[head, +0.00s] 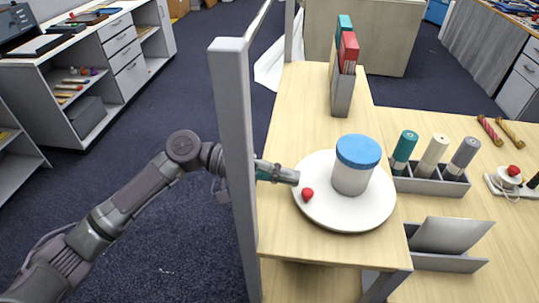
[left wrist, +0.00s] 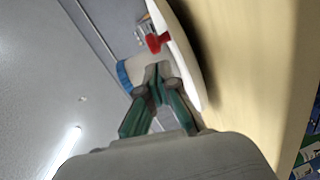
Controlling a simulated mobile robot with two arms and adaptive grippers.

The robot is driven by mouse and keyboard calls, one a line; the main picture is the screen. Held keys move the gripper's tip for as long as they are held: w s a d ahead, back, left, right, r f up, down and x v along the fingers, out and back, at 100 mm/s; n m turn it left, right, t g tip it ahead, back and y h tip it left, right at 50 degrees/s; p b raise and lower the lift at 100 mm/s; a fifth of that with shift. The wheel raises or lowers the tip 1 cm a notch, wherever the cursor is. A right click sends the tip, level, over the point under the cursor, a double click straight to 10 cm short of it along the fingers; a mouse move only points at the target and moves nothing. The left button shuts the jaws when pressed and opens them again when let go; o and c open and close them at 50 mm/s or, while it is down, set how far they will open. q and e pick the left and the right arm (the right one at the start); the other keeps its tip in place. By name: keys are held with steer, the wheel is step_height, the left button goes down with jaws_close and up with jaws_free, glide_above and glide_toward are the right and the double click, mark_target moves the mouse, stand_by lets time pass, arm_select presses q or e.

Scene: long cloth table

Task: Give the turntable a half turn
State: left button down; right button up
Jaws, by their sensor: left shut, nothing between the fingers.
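The white round turntable (head: 345,218) lies flat on the wooden table. A red knob (head: 307,194) sits near its left rim, and a white jar with a blue lid (head: 357,152) stands upright on it. My left gripper (head: 296,178) is shut and empty at the turntable's left rim, just behind the knob. In the left wrist view its closed fingertips (left wrist: 158,70) are close to the red knob (left wrist: 155,42) and the turntable's edge (left wrist: 188,60). I cannot tell whether they touch. The jar's blue lid (left wrist: 124,77) shows partly behind the fingers. My right gripper is not in view.
A grey upright post (head: 238,160) stands at the table's left edge, in front of my left arm. A grey holder with rolls (head: 430,185) is right of the turntable.

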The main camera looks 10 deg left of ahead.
mark_target(307, 197)
arm_select(q)
steer(key=shift+s+d, duration=0.2)
steer(key=shift+s, duration=0.2)
steer(key=shift+s+d+f, duration=0.1)
steer(key=shift+s, duration=0.05)
steer(key=s, duration=0.1)
steer(key=s+d, duration=0.1)
steer(key=s, duration=0.1)
steer(key=shift+d, duration=0.15)
steer(key=shift+w, duration=0.1)
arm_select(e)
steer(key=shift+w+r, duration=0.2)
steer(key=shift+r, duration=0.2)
arm_select(q)
steer(key=shift+w+p, duration=0.1)
steer(key=shift+p, duration=0.2)
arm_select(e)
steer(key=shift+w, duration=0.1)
